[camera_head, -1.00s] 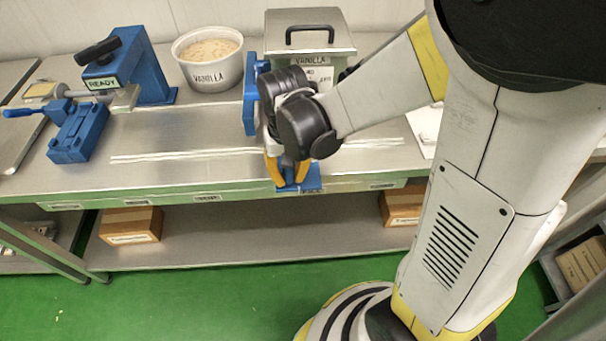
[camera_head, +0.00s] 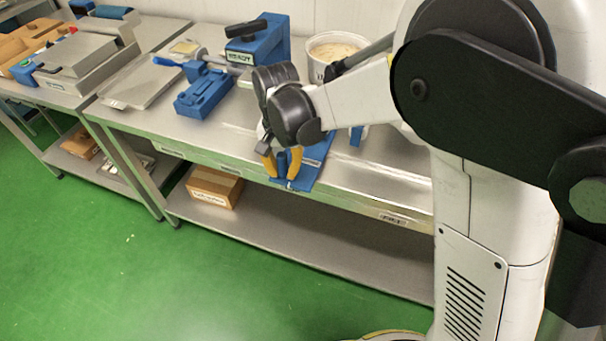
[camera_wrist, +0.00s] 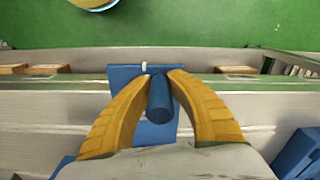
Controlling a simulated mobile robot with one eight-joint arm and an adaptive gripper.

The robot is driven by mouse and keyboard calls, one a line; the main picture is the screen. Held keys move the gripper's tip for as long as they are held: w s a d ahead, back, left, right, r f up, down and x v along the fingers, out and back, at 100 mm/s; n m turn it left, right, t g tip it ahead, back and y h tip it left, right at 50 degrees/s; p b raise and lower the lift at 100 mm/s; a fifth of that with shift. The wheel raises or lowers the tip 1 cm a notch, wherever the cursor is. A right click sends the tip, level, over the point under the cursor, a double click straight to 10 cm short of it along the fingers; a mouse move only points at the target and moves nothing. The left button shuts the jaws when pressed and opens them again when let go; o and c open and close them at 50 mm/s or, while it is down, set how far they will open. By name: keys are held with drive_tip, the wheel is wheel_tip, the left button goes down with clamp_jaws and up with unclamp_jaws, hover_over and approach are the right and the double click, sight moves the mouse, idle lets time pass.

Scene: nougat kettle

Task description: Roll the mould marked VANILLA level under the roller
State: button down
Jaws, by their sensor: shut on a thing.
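My gripper (camera_head: 281,167) hangs over the front edge of the steel bench, fingers pointing down. Its yellow fingers are shut on an upright blue knob (camera_wrist: 160,105), which shows between them in the wrist view. The knob stands on a flat blue plate (camera_head: 313,163), also seen in the wrist view (camera_wrist: 122,74). The plate lies at the bench's front edge; I cannot tell whether it touches the top. No VANILLA mark is readable on it, and my gripper and wrist hide part of it. I cannot make out which part is the roller.
A blue stand marked READY (camera_head: 268,48) and a blue block with a handle (camera_head: 203,94) stand left of my gripper. A white tub (camera_head: 322,70) is behind my arm. A metal tray (camera_head: 142,82) lies further left. A carton (camera_head: 214,186) sits on the lower shelf.

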drive_tip(key=shift+w+a, duration=0.25)
drive_tip(key=shift+a, duration=0.55)
drive_tip(key=c, duration=1.2)
unclamp_jaws()
wheel_tip(320, 180, up, 12)
drive_tip(key=shift+d, duration=0.1)
